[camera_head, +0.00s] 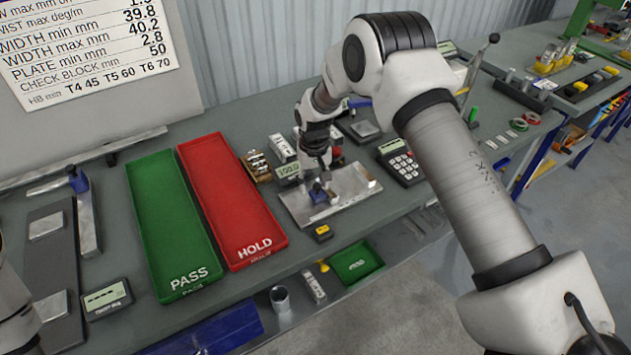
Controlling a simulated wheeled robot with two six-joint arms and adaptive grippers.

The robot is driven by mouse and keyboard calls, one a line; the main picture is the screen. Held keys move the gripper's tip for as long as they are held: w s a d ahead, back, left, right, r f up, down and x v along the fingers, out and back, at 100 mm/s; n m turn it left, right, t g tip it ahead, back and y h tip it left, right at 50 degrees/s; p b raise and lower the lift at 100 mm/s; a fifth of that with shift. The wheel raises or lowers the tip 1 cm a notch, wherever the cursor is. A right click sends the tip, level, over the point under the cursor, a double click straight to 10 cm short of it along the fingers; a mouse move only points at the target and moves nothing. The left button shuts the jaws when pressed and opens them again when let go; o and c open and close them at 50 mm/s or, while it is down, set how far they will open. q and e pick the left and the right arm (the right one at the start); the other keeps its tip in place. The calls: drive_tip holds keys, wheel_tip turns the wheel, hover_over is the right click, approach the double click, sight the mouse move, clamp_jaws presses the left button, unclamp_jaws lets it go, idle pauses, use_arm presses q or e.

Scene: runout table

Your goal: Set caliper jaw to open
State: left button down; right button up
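My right gripper (318,180) points down over a bright metal plate (350,186) in the middle of the bench. A small blue part (319,194) is right at its fingertips. I cannot tell whether the fingers hold it or only stand by it. A steel bar with a blue piece (87,215) lies at the left, next to a long thin steel strip (75,176). I cannot tell for sure which of these is the caliper, and its jaw opening is too small to read. My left gripper is out of view; only pale arm parts show at the left edge.
Green PASS (170,225) and red HOLD (232,200) trays lie left of my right gripper. A display reading about 100.0 (289,171) stands beside it; a calculator-like keypad (400,162) is to its right. A dark readout (107,298) sits front left. A small green bin (356,262) is below the edge.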

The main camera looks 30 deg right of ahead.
sight(314, 186)
drive_tip(key=shift+s+d+r, duration=0.1)
drive_tip(key=shift+r, duration=0.25)
wheel_tip(314, 186, up, 11)
drive_tip(key=shift+r, duration=0.15)
